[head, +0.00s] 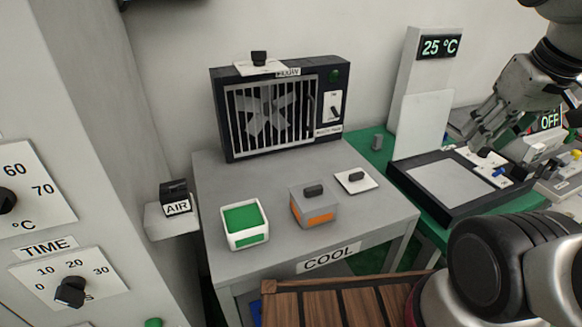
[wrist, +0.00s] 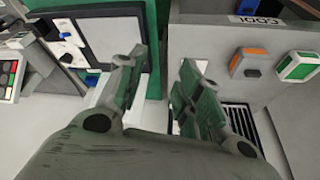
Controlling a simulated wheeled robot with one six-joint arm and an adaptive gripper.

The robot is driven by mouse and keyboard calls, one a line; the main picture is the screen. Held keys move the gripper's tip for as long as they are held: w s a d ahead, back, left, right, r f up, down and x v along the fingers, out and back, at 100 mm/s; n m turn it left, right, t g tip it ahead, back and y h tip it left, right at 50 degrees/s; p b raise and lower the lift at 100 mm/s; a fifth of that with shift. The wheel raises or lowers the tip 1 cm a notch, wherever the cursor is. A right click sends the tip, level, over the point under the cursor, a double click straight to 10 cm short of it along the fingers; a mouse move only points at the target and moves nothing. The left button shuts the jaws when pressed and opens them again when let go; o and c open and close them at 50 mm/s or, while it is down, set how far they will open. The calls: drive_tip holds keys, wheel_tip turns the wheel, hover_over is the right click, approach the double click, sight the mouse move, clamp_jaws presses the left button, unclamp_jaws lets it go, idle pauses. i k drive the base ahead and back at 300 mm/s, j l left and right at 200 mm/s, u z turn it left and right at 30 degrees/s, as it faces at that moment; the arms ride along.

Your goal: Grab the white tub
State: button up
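The white tub (head: 233,241), with a green filling on top and a green patch on its front, stands upright at the front left of the grey table marked COOL (head: 285,259). In the wrist view the white tub (wrist: 280,67) is at the upper right. My gripper (head: 483,138) is high at the right, above the green bench and well away from the tub. In the wrist view my gripper's two fingers (wrist: 162,66) stand apart with nothing between them, so it is open and empty.
A grey box with an orange patch (head: 313,207) sits right of the tub. A white plate with a black knob (head: 356,180) lies beyond it. A fan unit (head: 278,108) stands behind. A black-framed panel (head: 450,184) and a tall 25 °C display (head: 428,70) occupy the green bench.

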sight(246, 224)
drive_tip(key=k+j+u, duration=0.15)
drive_tip(key=u, duration=0.25)
drive_tip(key=k+j+u, duration=0.1)
drive_tip(key=u, duration=0.25)
drive_tip(key=j+u, duration=0.4)
drive_tip(key=k+l, duration=0.05)
drive_tip(key=l, duration=0.05)
